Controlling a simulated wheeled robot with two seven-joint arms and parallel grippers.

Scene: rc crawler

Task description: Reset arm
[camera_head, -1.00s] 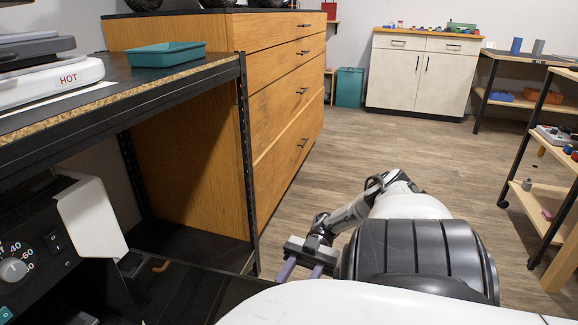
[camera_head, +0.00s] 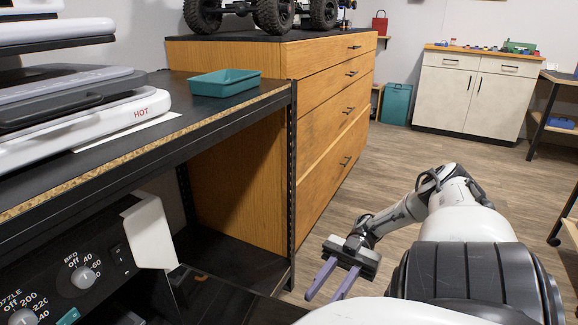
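My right gripper (camera_head: 332,281) is low in the lower middle of the head view, with its two purple fingers apart and nothing between them. It hangs over the floor, just right of the black shelf's front post. My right arm (camera_head: 432,205) is bent, with its elbow at the lower right. My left gripper is not in view.
A black shelf (camera_head: 140,154) holds a teal tray (camera_head: 225,82) and a heat press marked HOT (camera_head: 80,118). A machine with knobs (camera_head: 85,277) stands below. A wooden drawer cabinet (camera_head: 318,104) carries an RC crawler (camera_head: 262,12). Open floor (camera_head: 440,150) lies beyond my arm.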

